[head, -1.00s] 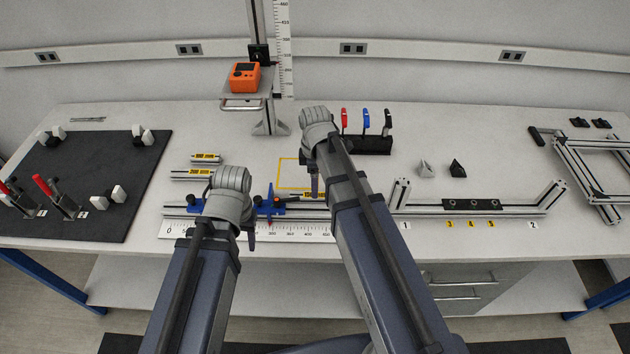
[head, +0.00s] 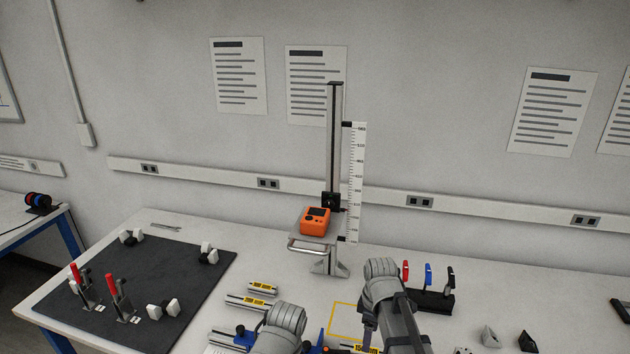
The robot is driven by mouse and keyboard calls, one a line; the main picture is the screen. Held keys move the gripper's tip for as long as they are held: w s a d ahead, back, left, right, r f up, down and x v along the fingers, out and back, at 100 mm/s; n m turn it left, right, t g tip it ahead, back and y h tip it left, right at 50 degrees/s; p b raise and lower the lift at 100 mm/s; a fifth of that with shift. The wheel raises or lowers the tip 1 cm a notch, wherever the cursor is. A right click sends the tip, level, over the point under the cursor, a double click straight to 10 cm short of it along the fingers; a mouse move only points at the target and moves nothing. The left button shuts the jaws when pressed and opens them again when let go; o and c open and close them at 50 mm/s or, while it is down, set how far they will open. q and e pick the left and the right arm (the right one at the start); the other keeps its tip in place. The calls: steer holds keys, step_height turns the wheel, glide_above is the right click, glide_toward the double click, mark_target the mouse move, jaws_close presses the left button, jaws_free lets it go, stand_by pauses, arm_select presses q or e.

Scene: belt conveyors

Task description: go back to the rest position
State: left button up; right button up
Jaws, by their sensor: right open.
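My right arm comes up from the bottom edge in the head view. Its grey wrist is over the bench, and my right gripper (head: 369,334) points down beside the yellow outlined square (head: 346,305). It is open, and I see nothing held in it. My left arm's grey wrist is at the bottom edge, left of the right one. My left gripper is mostly hidden behind that wrist and cut off by the frame, so its jaws cannot be read.
An orange device (head: 314,221) sits on a stand with a vertical ruler (head: 355,180). A black mat (head: 140,290) with red-handled clamps lies left. A rack (head: 432,300) with red, blue and black handles stands right of my right wrist. Labelled bars (head: 246,302) lie near my left wrist.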

steer(key=s+m, duration=0.2)
steer(key=m, duration=0.1)
steer(key=s+m, duration=0.2)
steer(key=m, duration=0.1)
steer(key=shift+s+d+m, duration=0.15)
steer(key=shift+s+m, duration=0.05)
steer(key=shift+m, duration=0.2)
steer(key=s+a+m+h, duration=0.1)
steer(key=s+a, duration=0.7)
steer(key=a, duration=0.2)
steer(key=shift+s+a+m, duration=0.2)
steer(key=shift+a+m, duration=0.2)
steer(key=shift+g, duration=0.3)
